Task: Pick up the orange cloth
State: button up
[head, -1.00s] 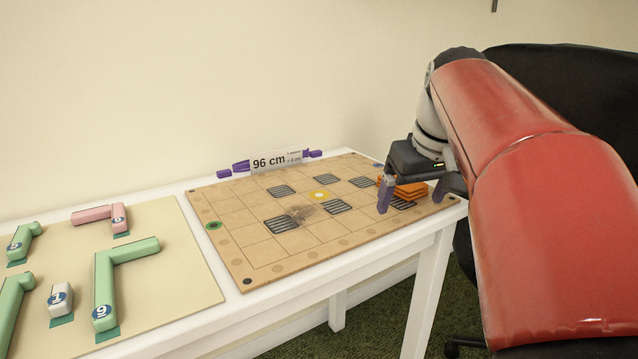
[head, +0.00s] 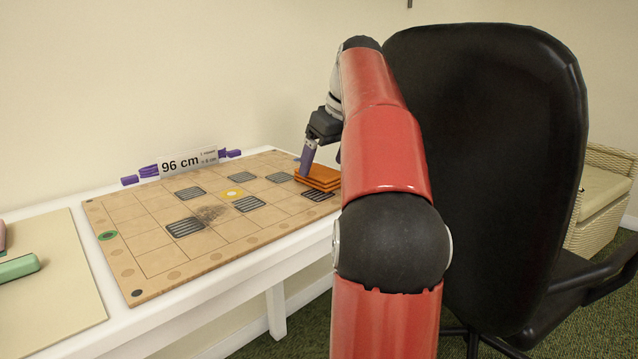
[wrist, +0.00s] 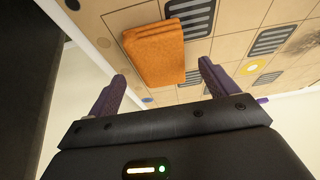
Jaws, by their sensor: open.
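The orange cloth (head: 319,178) lies folded in a small stack on the far right part of the wooden grid board (head: 150,262). In the wrist view the cloth (wrist: 155,52) shows as a folded block beyond the fingertips, a little left of the middle between them. My gripper (wrist: 162,78) is open, with its two purple fingers apart and nothing between them. In the head view my gripper (head: 318,163) is at the cloth's far side, one finger showing close to it; the other is mostly hidden by my arm. Whether a finger touches the cloth I cannot tell.
The board lies on a white table (head: 290,238) against the wall. A "96 cm" sign (head: 188,162) with purple pieces stands at the board's back edge. A black chair (head: 490,150) stands close right of my arm.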

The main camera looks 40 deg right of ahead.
aim_at(322, 171)
jog(key=shift+x, duration=1.35)
jog(key=shift+s+f, duration=0.1)
jog(key=shift+f, duration=0.05)
jog(key=c, duration=1.1)
jog(key=shift+o, duration=0.2)
notch_tip(322, 171, up, 20)
jog(key=p, duration=1.2)
